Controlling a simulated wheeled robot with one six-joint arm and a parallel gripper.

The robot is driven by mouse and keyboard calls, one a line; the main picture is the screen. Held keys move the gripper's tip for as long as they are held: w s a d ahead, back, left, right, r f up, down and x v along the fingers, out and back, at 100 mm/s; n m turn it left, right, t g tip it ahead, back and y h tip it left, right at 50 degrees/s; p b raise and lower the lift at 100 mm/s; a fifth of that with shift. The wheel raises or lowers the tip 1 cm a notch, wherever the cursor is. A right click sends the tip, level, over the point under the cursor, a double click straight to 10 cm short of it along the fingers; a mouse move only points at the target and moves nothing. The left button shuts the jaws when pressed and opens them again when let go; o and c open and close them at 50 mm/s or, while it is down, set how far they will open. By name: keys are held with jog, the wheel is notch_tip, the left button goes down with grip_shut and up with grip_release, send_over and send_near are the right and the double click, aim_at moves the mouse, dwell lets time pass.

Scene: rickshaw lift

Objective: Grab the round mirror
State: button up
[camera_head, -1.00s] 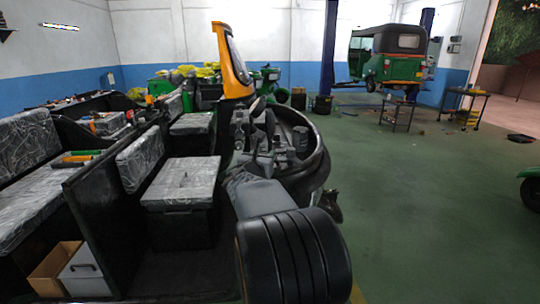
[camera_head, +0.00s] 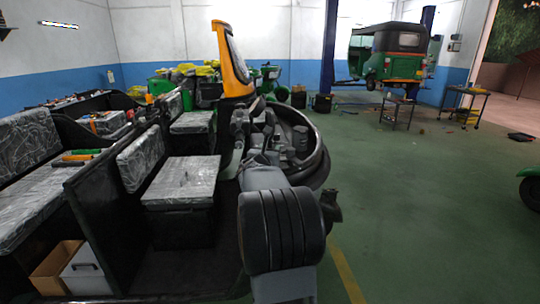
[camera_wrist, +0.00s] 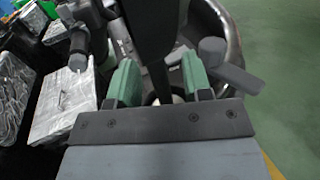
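My gripper (camera_wrist: 160,82) shows in the wrist view with two green fingers spread apart. A dark bar (camera_wrist: 150,25) runs from the top of that view down into the gap between them, with space on both sides. A grey rounded piece (camera_wrist: 212,48) lies beyond the right finger. I cannot make out which part is the round mirror. In the head view, my arm covers the front of the open black vehicle, near its yellow windshield frame (camera_head: 232,62), and my fingers are hard to pick out there.
Plastic-wrapped seats (camera_head: 182,182) and open boxes (camera_head: 55,264) are on the left. A large dark ring-shaped rim (camera_head: 322,160) curves around the vehicle's front. A green rickshaw (camera_head: 388,55) and a small cart (camera_head: 466,104) stand behind.

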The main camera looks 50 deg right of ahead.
grip_shut()
jog(key=shift+r, duration=0.15)
dwell(0.4)
